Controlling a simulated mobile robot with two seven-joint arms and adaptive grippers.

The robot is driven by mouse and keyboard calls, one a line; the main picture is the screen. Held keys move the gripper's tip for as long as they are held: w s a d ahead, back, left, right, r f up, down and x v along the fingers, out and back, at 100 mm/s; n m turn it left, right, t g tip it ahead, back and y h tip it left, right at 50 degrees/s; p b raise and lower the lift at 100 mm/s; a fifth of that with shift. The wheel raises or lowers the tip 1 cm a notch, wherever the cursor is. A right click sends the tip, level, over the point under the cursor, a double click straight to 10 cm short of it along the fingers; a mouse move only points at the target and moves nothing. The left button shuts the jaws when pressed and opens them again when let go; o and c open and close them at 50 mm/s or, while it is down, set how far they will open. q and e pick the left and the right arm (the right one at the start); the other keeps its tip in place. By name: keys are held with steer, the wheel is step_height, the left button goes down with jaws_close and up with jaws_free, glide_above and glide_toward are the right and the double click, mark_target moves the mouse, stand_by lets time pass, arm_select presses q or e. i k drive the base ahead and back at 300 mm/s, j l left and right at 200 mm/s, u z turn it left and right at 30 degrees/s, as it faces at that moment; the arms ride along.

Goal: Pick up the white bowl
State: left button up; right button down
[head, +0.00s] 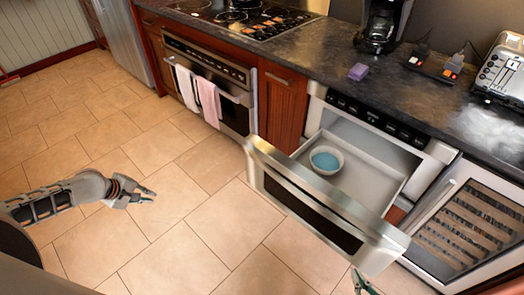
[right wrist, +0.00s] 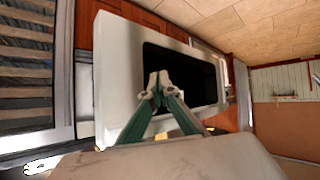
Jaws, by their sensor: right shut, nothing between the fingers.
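The white bowl (head: 326,160), bluish inside, sits upright in the pulled-out microwave drawer (head: 369,183), towards its left side. My left gripper (head: 152,195) is over the floor at the left, well away from the drawer, with its fingers apart and nothing between them. My right gripper (head: 364,284) shows only partly at the bottom edge of the head view, in front of the drawer. In the right wrist view its fingertips (right wrist: 158,87) meet, empty, before the drawer front (right wrist: 115,75) with its dark window. The bowl is not visible in that view.
The drawer's front panel (head: 318,205) stands out over the tiled floor. The dark counter (head: 330,62) above holds a purple sponge (head: 358,72), a coffee maker (head: 382,25) and a toaster (head: 503,68). A wine cooler (head: 465,225) is at the right.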

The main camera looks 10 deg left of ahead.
mark_target(326, 160)
steer(key=i+j+z, duration=0.1)
steer(key=z, duration=0.3)
steer(key=i+j+z, duration=0.1)
steer(key=j+z, duration=0.4)
steer(key=z, duration=0.3)
steer(key=i+z, duration=0.2)
steer(key=z, duration=0.25)
steer(key=i+l+u, duration=0.15)
steer(key=l, duration=0.15)
steer(key=i+l+u, duration=0.15)
steer(key=l, duration=0.2)
steer(key=i+l+u, duration=0.15)
steer(key=l, duration=0.15)
